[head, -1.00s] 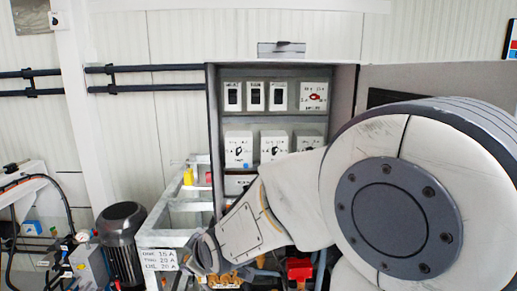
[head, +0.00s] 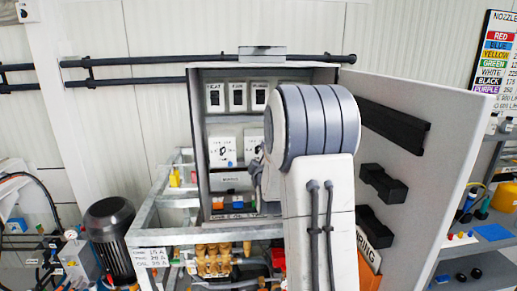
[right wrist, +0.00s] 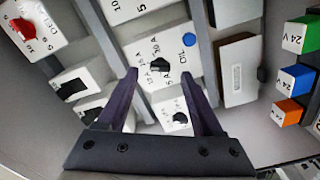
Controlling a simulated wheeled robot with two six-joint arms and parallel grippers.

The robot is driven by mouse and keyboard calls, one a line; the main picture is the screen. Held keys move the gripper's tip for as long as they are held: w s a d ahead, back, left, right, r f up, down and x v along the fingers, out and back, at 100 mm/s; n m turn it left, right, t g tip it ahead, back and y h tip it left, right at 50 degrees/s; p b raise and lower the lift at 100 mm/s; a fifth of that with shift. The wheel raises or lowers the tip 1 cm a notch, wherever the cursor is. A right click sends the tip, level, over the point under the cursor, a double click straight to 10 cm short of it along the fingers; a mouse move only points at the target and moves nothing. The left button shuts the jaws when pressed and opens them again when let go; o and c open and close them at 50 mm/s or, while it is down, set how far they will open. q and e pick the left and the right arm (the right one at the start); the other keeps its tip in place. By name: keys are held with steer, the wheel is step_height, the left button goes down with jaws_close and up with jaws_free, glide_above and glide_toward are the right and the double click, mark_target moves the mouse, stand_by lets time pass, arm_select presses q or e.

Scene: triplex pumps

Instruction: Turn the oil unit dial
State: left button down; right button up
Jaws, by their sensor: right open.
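An open cabinet holds several white dial boxes. One box with a black knob and a blue dot (head: 222,149) sits on the middle shelf in the head view. In the head view my right arm hides the cabinet's right part. My left gripper is not in view.
Green, blue and orange 24 V blocks (right wrist: 296,78) sit at the right. The cabinet door (head: 425,165) stands open at the right. A metal frame (head: 150,232) stands in front.

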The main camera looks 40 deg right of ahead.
mark_target(258, 150)
steer(key=shift+p+x, duration=0.35)
steer(key=shift+x, duration=1)
jaws_close()
steer(key=shift+f+m+b, duration=0.2)
steer(key=shift+m+b, duration=0.3)
steer(key=shift+b, duration=0.3)
steer(key=m+b, duration=0.5)
steer(key=b, duration=0.2)
steer(key=shift+m, duration=0.3)
steer(key=m+b, duration=0.2)
steer(key=shift+b, duration=0.4)
steer(key=shift+r+m+b, duration=0.15)
steer(key=shift+m+b, duration=0.25)
steer(key=shift+m, duration=0.3)
